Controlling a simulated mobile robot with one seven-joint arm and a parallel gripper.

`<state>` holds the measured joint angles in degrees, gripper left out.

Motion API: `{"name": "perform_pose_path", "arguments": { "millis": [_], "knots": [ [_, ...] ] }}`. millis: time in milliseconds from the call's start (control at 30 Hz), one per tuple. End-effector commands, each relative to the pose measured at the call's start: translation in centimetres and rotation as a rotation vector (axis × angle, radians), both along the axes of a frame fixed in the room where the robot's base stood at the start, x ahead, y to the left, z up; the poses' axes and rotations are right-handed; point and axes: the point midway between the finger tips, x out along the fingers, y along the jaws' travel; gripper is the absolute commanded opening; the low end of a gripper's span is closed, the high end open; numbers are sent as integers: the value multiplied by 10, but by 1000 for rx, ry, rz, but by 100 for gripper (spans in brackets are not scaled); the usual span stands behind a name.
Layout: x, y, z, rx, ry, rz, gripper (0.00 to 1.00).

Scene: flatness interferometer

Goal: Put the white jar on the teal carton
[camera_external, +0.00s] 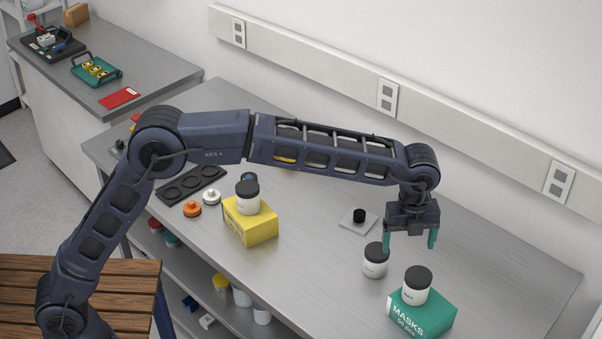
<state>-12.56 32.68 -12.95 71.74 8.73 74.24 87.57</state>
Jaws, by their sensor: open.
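A white jar with a black lid (415,291) stands upright on top of the teal carton (421,317), which is marked MASKS, at the front right of the bench. A second white jar with a black lid (375,266) stands on the bench just left of the carton. A third such jar (247,201) stands on a yellow carton (251,228) farther left. My gripper (409,246) points down with its teal fingers spread, open and empty. It is above and behind the jar on the teal carton, apart from it.
A small black-topped piece (359,216) sits on a light plate behind the second jar. A dark tray with round recesses (190,184), an orange-lidded item (192,209) and a white-topped item (211,197) lie left. The bench's right end is clear.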

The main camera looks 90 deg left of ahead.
Motion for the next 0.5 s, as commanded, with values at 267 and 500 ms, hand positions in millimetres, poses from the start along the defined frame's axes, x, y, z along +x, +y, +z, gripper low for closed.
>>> {"name": "perform_pose_path", "arguments": {
  "millis": [267, 500],
  "knots": [
    [-78, -27, 59, 16, -61, 201, 84],
    [-151, -44, 92, 12, -112, 386, 84]
  ]
}}
